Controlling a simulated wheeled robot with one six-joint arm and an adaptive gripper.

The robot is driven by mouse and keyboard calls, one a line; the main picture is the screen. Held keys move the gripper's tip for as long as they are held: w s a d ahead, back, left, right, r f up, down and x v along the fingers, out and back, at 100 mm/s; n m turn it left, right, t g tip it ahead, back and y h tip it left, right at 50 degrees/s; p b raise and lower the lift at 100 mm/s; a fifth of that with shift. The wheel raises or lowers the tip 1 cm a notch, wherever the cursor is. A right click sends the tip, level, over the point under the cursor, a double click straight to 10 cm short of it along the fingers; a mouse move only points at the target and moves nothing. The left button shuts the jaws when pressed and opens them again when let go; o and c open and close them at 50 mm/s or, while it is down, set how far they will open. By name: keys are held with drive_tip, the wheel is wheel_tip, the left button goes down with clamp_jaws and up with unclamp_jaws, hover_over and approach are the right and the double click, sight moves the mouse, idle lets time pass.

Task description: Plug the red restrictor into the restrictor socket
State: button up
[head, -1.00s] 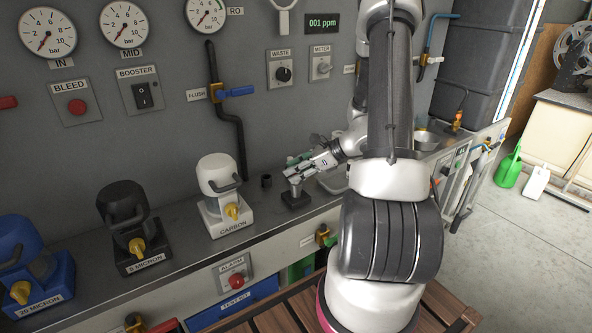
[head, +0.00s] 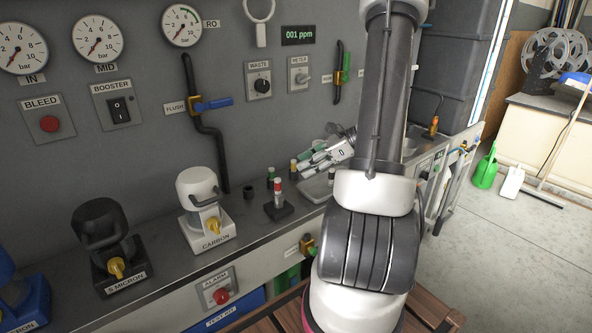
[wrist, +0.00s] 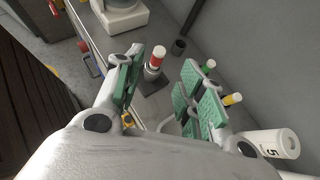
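The red restrictor (head: 277,188) has a red top and a pale lower body. It stands upright on a dark square block (head: 280,211) on the counter, which looks like the restrictor socket. How deep it sits in the block cannot be told. In the wrist view the red restrictor (wrist: 158,56) and its block (wrist: 150,83) show beyond the fingertips. My gripper (head: 311,159) is to the right of the restrictor and apart from it. In the wrist view my gripper (wrist: 162,70) has its green-padded fingers spread, with nothing held between them.
A green-topped restrictor (head: 270,175) and a yellow-topped one (head: 293,166) stand behind, near the wall. A small black cup (head: 249,192) is left of the block. The carbon filter housing (head: 197,190) stands further left. A white cylinder (wrist: 275,144) is beside my right finger.

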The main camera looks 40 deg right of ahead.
drive_tip(key=s+a+r+n+g+h, duration=0.2)
drive_tip(key=s+a+r+n+g, duration=0.4)
drive_tip(key=a+r+n, duration=0.4)
drive_tip(key=s+a+r+n+t+h, duration=0.2)
drive_tip(key=s+r+n+h, duration=0.4)
drive_tip(key=s+n, duration=0.5)
drive_tip(key=shift+r+n+t, duration=0.4)
drive_tip(key=shift+r+n, duration=0.25)
drive_tip(key=shift+n, duration=2.15)
drive_tip(key=shift+o, duration=0.4)
drive_tip(key=shift+s, duration=0.1)
